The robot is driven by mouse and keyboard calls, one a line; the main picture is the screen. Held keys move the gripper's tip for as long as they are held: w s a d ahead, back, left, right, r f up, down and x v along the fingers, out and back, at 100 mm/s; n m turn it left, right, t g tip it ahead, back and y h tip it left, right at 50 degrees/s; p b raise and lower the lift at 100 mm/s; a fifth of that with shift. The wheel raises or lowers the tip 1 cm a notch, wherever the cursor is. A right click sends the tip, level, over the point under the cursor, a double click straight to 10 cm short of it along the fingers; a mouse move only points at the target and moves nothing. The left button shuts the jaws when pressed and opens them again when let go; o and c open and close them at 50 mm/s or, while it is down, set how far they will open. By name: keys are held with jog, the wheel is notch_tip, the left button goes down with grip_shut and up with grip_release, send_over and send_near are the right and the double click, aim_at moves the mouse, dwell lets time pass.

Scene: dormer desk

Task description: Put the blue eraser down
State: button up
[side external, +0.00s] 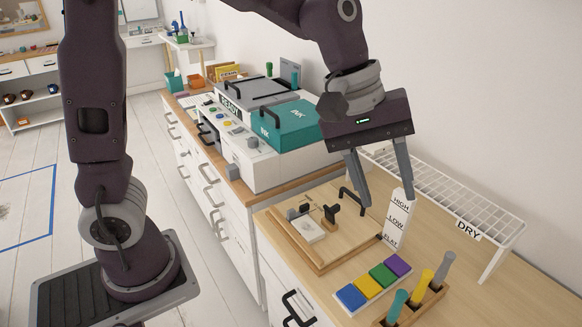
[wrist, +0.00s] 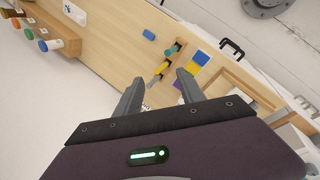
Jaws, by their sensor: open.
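A small blue block (wrist: 149,35), which looks like the blue eraser, lies on the bare wooden desk in the wrist view, beside the tool holder. It is apart from my gripper, beyond the fingertips. I do not see it in the side view. My gripper (side external: 385,193) is open and empty, above the desk between the wooden board and the wire rack. Its two fingers also show spread apart in the wrist view (wrist: 159,77), with nothing between them.
A wooden holder (side external: 412,309) carries teal, yellow and grey-handled tools. A strip of blue, yellow, green and purple pads (side external: 376,280) lies beside it. A framed wooden board (side external: 335,256), a HIGH/LOW/FLAT sign (side external: 397,219) and a white DRY rack (side external: 496,220) stand close to my gripper.

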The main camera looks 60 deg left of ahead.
jog(key=s+a+m+t+y, duration=0.1)
jog(key=s+a+m+y, duration=0.1)
jog(key=s+a+m, duration=0.2)
jog(key=s+a+r+m+t+y, duration=0.1)
jog(key=s+a+m, duration=0.3)
jog(key=s+a, duration=0.5)
jog(key=s+t, duration=0.1)
jog(key=s, duration=0.5)
jog(key=shift+s+a+r+y, duration=0.15)
jog(key=shift+a+r+y, duration=0.1)
jog(key=shift+a+y, duration=0.15)
jog(key=shift+c, duration=0.6)
jog(key=shift+d, duration=0.1)
